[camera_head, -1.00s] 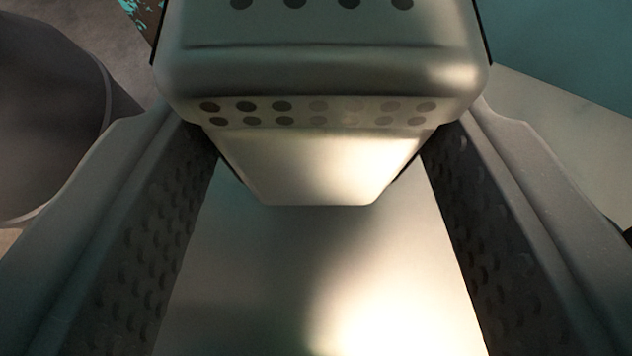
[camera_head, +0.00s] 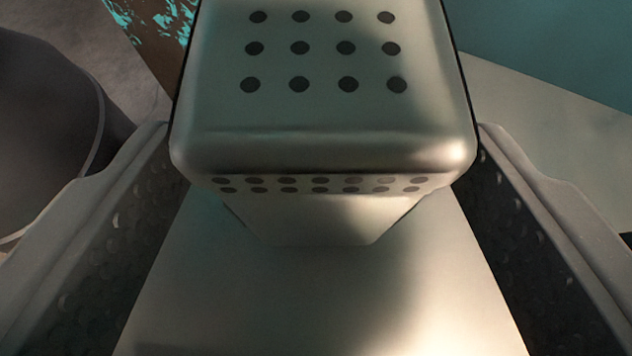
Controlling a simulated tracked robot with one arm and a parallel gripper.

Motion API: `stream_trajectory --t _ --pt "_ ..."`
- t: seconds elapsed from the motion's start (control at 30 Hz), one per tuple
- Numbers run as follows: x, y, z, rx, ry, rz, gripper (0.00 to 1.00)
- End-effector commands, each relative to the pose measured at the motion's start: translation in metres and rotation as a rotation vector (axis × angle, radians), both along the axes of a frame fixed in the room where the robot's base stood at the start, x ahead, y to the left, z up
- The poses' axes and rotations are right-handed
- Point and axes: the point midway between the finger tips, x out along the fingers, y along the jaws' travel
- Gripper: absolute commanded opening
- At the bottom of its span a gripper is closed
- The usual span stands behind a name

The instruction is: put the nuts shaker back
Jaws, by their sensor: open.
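The nuts shaker (camera_head: 320,110) is a metal box-like shaker with rows of dark round holes in its rounded lid and a narrower body below. My gripper (camera_head: 320,165) is open, with one dark, bumpy finger on each side of the shaker. A gap shows between the fingers and the narrow body below the lid. The fingertips are partly hidden beside the lid. The shaker's far side is out of view.
A dark grey round container (camera_head: 45,125) stands at the left, close to my left finger. A brown and turquoise patterned thing (camera_head: 150,35) lies behind it. A teal area (camera_head: 550,45) fills the upper right, with a pale surface (camera_head: 545,120) below it.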

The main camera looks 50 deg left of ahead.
Motion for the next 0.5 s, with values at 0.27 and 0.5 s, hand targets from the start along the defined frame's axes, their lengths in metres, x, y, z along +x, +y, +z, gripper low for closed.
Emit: stream_trajectory --t 0.27,0.5 --pt "-0.018 -0.026 0.019 -0.002 0.001 -0.003 0.68" --pt "-0.041 -0.056 0.040 -0.002 0.000 -0.002 0.68"
